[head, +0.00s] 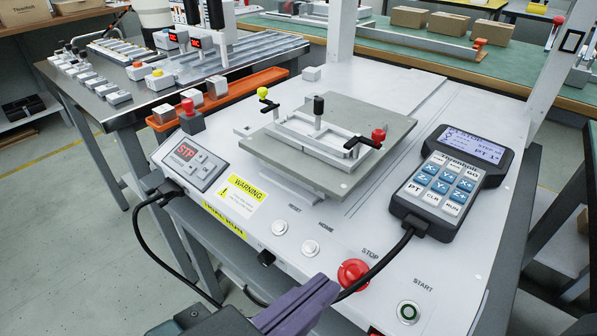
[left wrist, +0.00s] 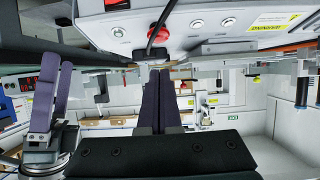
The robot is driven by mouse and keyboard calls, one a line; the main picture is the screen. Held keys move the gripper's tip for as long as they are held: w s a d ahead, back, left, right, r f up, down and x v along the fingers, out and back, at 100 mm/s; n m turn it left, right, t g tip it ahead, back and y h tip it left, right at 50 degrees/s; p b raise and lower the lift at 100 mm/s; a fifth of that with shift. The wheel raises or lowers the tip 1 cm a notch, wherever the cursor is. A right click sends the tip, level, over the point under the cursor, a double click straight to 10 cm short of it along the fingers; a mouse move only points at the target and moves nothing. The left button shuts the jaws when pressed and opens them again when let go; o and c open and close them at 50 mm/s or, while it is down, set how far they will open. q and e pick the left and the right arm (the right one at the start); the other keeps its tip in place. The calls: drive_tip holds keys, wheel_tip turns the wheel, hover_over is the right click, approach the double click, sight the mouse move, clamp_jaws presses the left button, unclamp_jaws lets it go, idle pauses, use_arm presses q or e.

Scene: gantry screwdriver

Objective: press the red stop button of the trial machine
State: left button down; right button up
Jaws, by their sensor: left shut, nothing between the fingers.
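The red stop button (head: 353,274) sits on the front of the white machine top (head: 440,262), under the printed word STOP. The black pendant cable runs close past it. My left gripper (head: 333,287) has purple fingers, shut with nothing between them, and its tips are just left of the button in the head view. In the left wrist view the picture is upside down. There the red button (left wrist: 160,36) shows beyond the shut fingertips (left wrist: 160,71), partly behind the cable; I cannot tell the exact gap. My right gripper (left wrist: 55,95) shows only there, its opening unclear.
The green-ringed start button (head: 408,312) is right of the stop button. Two pale buttons (head: 295,238) are to its left. A pendant (head: 450,180) lies on the machine top. A fixture plate (head: 370,170) with clamps and a small STP panel (head: 190,160) stand farther back.

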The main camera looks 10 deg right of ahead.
use_arm(q)
drive_tip(key=shift+r+p+v, duration=0.1)
drive_tip(key=shift+p+v, duration=0.2)
drive_tip(key=shift+v, duration=1.05)
drive_tip(key=shift+r+p+v, duration=0.15)
drive_tip(key=shift+p+v, duration=0.15)
drive_tip(key=shift+v, duration=1.1)
drive_tip(key=shift+d, duration=0.1)
